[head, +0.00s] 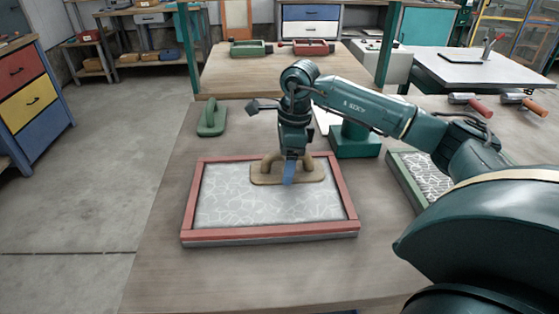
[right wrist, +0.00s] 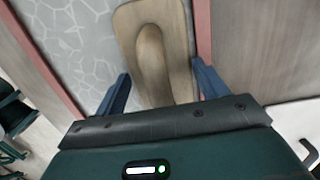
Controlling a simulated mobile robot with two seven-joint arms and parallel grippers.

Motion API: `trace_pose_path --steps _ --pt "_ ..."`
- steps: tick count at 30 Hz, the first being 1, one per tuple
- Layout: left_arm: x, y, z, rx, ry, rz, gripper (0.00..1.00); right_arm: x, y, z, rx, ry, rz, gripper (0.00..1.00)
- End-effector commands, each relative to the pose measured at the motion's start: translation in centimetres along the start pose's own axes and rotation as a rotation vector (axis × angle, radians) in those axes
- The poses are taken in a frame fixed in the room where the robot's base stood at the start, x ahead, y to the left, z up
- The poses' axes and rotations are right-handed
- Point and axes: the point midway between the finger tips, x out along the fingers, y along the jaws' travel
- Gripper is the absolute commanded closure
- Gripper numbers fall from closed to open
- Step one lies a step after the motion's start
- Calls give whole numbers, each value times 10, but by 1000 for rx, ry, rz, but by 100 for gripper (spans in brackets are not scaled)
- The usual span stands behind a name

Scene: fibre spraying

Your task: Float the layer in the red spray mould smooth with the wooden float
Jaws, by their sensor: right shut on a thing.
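The red spray mould (head: 270,234) is a rectangular frame flat on the wooden table, filled with a pale grey layer (head: 240,205) marked by white fibre strands. The wooden float (head: 315,176), a tan board with an arched handle, is at the far side of the mould, over the layer and close to the far rim. It also shows in the right wrist view (right wrist: 182,40). My right gripper (head: 289,180) is shut on the float's handle from above, with its blue fingers on either side in the right wrist view (right wrist: 160,88). My left gripper is not in view.
A green hand float (head: 212,118) stands at the table's far left. A green box (head: 355,145) stands behind the mould. A green mould (head: 403,180) lies to the right, partly behind my arm. Red-handled (head: 470,103) and orange-handled (head: 525,104) tools lie beyond.

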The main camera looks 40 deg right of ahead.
Motion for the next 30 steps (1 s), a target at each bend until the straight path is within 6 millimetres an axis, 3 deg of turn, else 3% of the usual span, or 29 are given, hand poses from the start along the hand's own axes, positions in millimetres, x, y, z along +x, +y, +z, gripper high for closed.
trace_pose_path --steps 4,16,30 --pt "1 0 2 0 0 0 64 -2 0 -13 4 4 1 54" --pt "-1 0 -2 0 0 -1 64 -8 0 -12 0 0 -1 54" --pt "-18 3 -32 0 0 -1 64 -54 0 -6 0 -1 -2 54"
